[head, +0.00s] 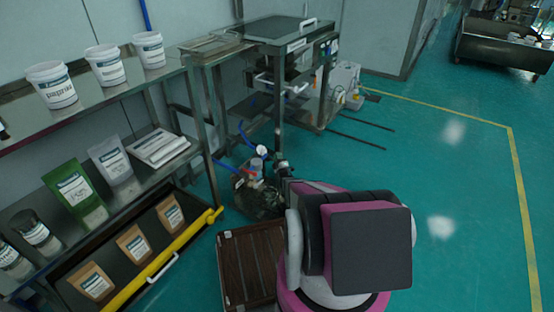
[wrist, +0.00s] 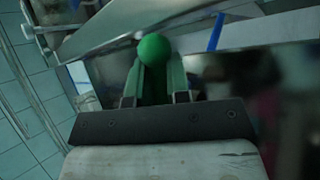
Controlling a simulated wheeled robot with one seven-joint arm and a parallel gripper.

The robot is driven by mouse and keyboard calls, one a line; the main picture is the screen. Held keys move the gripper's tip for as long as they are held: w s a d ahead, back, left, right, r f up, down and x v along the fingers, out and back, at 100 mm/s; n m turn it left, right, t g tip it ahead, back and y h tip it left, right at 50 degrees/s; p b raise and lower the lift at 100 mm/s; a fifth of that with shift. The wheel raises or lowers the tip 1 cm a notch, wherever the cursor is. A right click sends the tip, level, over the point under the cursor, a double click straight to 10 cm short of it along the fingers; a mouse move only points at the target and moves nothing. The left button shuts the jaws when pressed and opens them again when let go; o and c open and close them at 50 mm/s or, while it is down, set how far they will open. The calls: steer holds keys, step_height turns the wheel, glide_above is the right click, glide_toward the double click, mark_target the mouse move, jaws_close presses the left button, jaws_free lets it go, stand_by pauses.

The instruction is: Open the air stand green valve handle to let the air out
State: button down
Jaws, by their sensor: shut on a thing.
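The green valve handle shows in the wrist view as a round green knob (wrist: 154,49) at the fingertips. My gripper (wrist: 156,80) is shut on it, with one finger on each side. The part of the handle below the knob lies between the fingers and is mostly hidden. In the head view the air stand (head: 257,165) stands low beside the metal frame, with a white gauge, blue hose and a red part. My arm reaches toward it, and the green handle cannot be made out there.
A shelf unit (head: 135,88) with tubs, pouches and jars stands at the left, with a yellow bar (head: 165,258) along its low front. A metal-topped bench (head: 280,30) stands behind the air stand. A brown slatted crate (head: 233,270) is on the floor.

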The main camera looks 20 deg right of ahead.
steer(key=shift+r+n+y, duration=0.2)
steer(key=shift+n+y, duration=0.2)
steer(key=shift+n, duration=0.3)
steer(key=shift+y, duration=0.3)
steer(key=c, duration=1.1)
jaws_free()
